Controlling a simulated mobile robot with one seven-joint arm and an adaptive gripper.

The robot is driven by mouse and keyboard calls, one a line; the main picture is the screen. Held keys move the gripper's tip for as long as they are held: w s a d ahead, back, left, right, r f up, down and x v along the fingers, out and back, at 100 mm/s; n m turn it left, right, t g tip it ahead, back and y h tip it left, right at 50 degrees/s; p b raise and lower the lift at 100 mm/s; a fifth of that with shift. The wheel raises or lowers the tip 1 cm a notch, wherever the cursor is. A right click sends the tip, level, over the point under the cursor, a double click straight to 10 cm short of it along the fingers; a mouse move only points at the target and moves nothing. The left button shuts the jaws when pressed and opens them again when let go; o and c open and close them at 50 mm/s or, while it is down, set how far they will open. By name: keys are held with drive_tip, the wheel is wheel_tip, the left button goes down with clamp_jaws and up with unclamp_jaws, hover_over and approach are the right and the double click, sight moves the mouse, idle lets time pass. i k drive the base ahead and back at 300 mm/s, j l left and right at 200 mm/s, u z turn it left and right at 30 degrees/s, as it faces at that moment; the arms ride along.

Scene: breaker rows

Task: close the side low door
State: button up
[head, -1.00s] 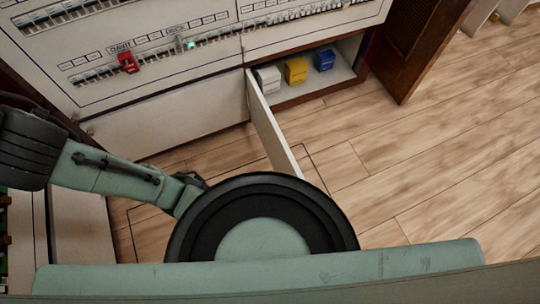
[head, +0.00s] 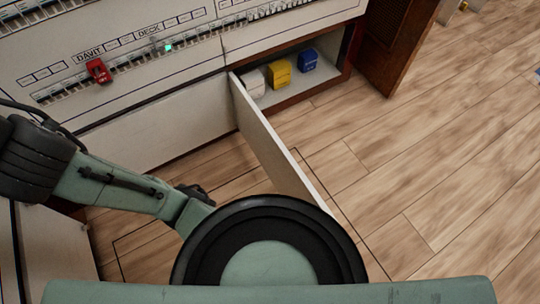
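The low door (head: 272,138) is a pale panel hinged at the left edge of a low compartment (head: 338,62) in the white breaker cabinet. It stands wide open and sticks out over the floor toward me. Its near end passes behind the round black rim of my own arm. The compartment behind it is open and holds a white box (head: 252,83), a yellow box (head: 279,73) and a blue box (head: 308,60). My arm enters from the left and crosses the lower picture. My gripper's fingers cannot be made out, so whether it touches the door is hidden.
The breaker panel (head: 120,50) has rows of switches, a red tag (head: 98,71) and a green light (head: 169,48). A brown louvred door (head: 398,45) stands open at the upper right.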

sight(286, 176)
drive_tip(key=k+l+u, duration=0.1)
drive_tip(key=l, duration=0.3)
drive_tip(key=k+l+u, duration=0.1)
drive_tip(key=k+l, duration=0.15)
drive_tip(key=l, duration=0.15)
drive_tip(key=k+l+u, duration=0.1)
drive_tip(key=l, duration=0.3)
drive_tip(key=k+l, duration=0.25)
drive_tip(key=l, duration=0.15)
drive_tip(key=k+l+u, duration=0.15)
drive_tip(key=l, duration=0.2)
drive_tip(key=k, duration=0.05)
